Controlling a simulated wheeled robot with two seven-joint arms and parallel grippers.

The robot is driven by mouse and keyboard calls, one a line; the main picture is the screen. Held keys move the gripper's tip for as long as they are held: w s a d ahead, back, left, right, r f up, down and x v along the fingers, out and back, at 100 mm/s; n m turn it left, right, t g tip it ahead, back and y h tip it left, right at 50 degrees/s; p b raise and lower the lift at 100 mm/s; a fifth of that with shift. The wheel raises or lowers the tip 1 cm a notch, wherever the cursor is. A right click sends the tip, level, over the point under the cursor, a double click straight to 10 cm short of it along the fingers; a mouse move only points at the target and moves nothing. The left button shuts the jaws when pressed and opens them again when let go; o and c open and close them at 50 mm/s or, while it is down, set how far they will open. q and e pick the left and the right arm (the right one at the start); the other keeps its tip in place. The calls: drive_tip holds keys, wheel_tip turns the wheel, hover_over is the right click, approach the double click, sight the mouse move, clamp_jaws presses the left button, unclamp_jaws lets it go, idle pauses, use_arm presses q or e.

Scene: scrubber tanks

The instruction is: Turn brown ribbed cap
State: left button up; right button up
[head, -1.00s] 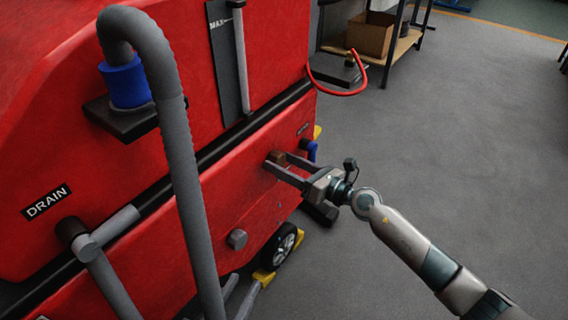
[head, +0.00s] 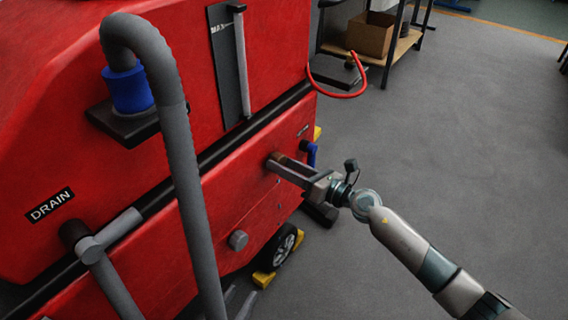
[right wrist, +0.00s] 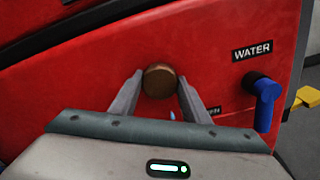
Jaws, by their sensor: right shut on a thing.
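The brown ribbed cap (head: 276,157) sits on the lower red side of the machine; in the right wrist view its round brown face (right wrist: 159,81) shows between my fingers. My right gripper (head: 280,163) is shut on the cap from the right, its fingers on either side of the cap; the fingers hide part of the cap in the head view. My left gripper (head: 238,298) shows only as two grey finger-like bars low in the head view, apart and empty, partly behind the hose.
A blue-handled valve (right wrist: 265,100) is close right of the cap, under a WATER label (right wrist: 252,51). A grey hose (head: 180,150) runs down in front of the red machine (head: 240,180). A grey knob (head: 238,240) is below. The floor at right is clear.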

drive_tip(key=m+p, duration=0.3)
drive_tip(key=shift+r, duration=0.15)
drive_tip(key=m+p, duration=0.4)
drive_tip(key=m, duration=0.1)
use_arm(q)
drive_tip(key=s+a+f+g+y+p, duration=0.1)
drive_tip(key=s+a+f+g+y, duration=0.3)
drive_tip(key=s+a+f+g, duration=0.4)
drive_tip(key=shift+s+a+n+g+y, duration=0.3)
drive_tip(key=shift+s+a+g, duration=0.55)
drive_tip(key=shift+a, duration=0.45)
use_arm(e)
drive_tip(key=shift+f+m, duration=0.2)
drive_tip(key=shift+m, duration=0.9)
drive_tip(key=o, duration=1)
drive_tip(key=shift+d, duration=0.1)
drive_tip(key=shift+o, duration=0.2)
